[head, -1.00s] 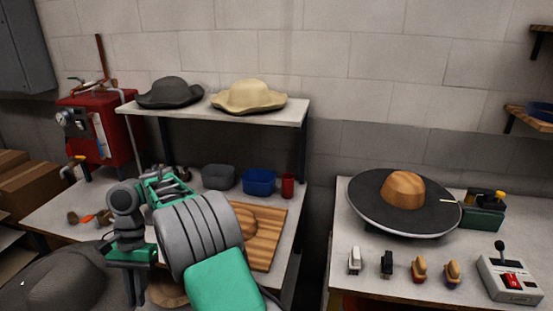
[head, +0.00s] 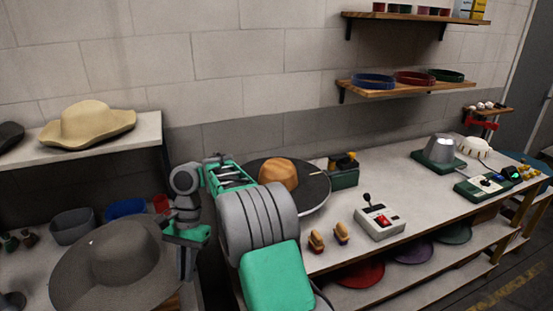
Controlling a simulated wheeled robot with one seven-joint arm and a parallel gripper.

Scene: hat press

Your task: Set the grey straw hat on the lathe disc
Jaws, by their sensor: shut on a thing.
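The grey straw hat (head: 112,268), with a wide brim and rounded crown, is at the lower left in the head view. My gripper (head: 187,262) is shut on the right side of its brim; the fingertips are partly hidden. The hat is held up in front of the left bench. The lathe disc (head: 316,188) is a wide dark disc with a pale rim on the right bench, with a wooden crown block (head: 278,174) at its middle. My arm hides its front left part. The hat is left of the disc and apart from it.
A cream hat (head: 88,123) and part of a dark hat (head: 10,136) sit on the left shelf (head: 150,129). A control box with a lever (head: 380,222) and two small wooden-handled tools (head: 329,238) stand right of my arm. A green box (head: 343,174) stands behind the disc.

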